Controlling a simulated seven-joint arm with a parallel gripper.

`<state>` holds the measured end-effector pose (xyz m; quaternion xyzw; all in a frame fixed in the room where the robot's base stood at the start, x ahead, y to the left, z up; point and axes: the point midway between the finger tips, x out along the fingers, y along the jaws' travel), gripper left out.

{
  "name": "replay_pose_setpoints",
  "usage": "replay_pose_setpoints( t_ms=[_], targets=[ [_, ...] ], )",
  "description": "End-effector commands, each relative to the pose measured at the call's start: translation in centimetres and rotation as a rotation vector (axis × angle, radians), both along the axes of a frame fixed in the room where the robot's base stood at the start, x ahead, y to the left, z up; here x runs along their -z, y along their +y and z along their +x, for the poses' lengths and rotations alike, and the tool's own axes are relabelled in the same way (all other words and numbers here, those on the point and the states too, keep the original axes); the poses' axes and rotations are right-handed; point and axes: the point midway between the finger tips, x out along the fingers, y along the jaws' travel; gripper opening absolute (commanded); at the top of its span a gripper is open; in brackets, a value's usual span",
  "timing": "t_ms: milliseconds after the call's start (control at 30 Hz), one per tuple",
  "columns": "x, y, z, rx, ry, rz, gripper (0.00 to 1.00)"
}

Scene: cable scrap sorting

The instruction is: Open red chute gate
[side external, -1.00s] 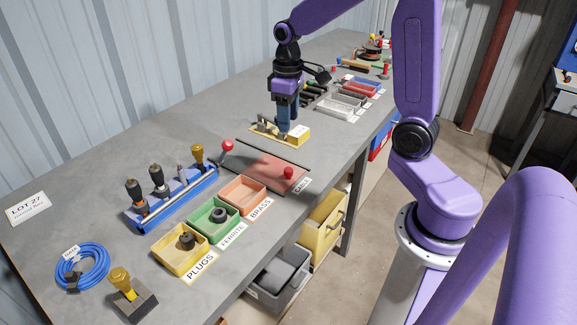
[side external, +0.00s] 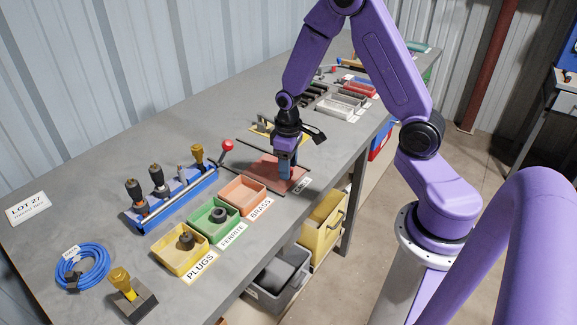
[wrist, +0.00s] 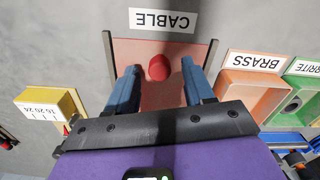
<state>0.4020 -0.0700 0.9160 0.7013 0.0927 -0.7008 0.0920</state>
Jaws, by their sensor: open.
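The red chute gate (side external: 262,168) is a flat reddish panel set in the bench between dark side rails. Its round red knob (wrist: 158,67) stands near the edge by the CABLE label (wrist: 163,20). My gripper (wrist: 159,85) is open, with one blue finger on each side of the knob in the wrist view. The fingers do not appear to touch the knob. In the side view my gripper (side external: 284,176) is low over the front part of the panel and hides the knob.
The orange BRASS tray (side external: 243,195), green FERRITE tray (side external: 214,222) and yellow PLUGS tray (side external: 180,252) stand left of the panel. A red ball-topped lever (side external: 227,146) rises near its back left. A yellow block (wrist: 49,106) is close to the panel's other side.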

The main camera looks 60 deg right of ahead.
Motion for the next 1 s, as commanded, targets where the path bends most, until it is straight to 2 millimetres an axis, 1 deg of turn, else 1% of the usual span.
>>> replay_pose_setpoints(
  t_ms=[133, 400, 433, 467, 500, 567, 600, 733, 833, 967, 1000],
  targets=[
    [0.6, 0.0, 0.0, 0.000, 0.000, 0.000, 0.52],
    [0.7, 0.0, 0.0, 0.000, -0.001, 0.000, 0.52],
    [0.7, 0.0, 0.0, 0.000, -0.001, 0.000, 0.49],
    [0.7, 0.0, 0.0, 0.000, -0.001, 0.000, 0.39],
    [0.7, 0.0, 0.0, 0.000, -0.001, 0.000, 0.26],
    [0.7, 0.0, 0.0, 0.000, 0.000, 0.000, 0.07],
    [0.7, 0.0, 0.0, 0.000, 0.000, 0.000, 0.00],
    [0.7, 0.0, 0.0, -0.001, 0.000, 0.000, 0.00],
    [0.7, 0.0, 0.6, -0.001, 0.000, 0.000, 0.00],
    [0.7, 0.0, 2.7, 0.000, 0.000, -0.001, 0.00],
    [0.7, 0.1, 3.6, 0.000, -0.002, 0.000, 0.00]
  ],
)
